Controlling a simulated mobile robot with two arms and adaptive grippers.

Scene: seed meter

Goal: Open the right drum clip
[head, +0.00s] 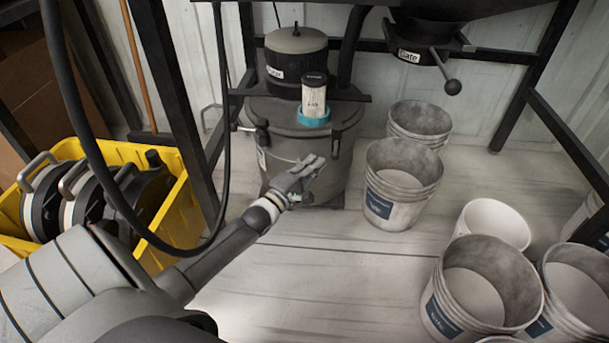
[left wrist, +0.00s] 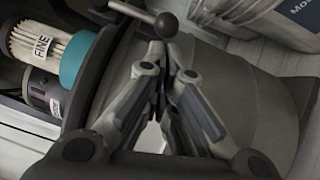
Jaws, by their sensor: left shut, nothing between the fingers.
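A dark grey drum (head: 350,116) stands on the floor at the back, with a lid and a black motor head (head: 296,62) on top. The right drum clip (head: 336,148) is a dark part on the drum's right front side. In the left wrist view a lever with a dark ball knob (left wrist: 165,25) lies just beyond my fingertips; whether they touch cannot be told. My left gripper (head: 318,162) is in front of the drum beside the right clip, with its fingers shut and empty. It also shows in the left wrist view (left wrist: 166,50). My right gripper is not in view.
A filter cartridge (head: 314,95) with a teal base stands on the drum lid. Grey buckets (head: 402,185) stand right of the drum and more (head: 480,290) at lower right. A yellow bin (head: 185,215) is at left. A gate lever (head: 446,72) hangs above. A black cable crosses the left.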

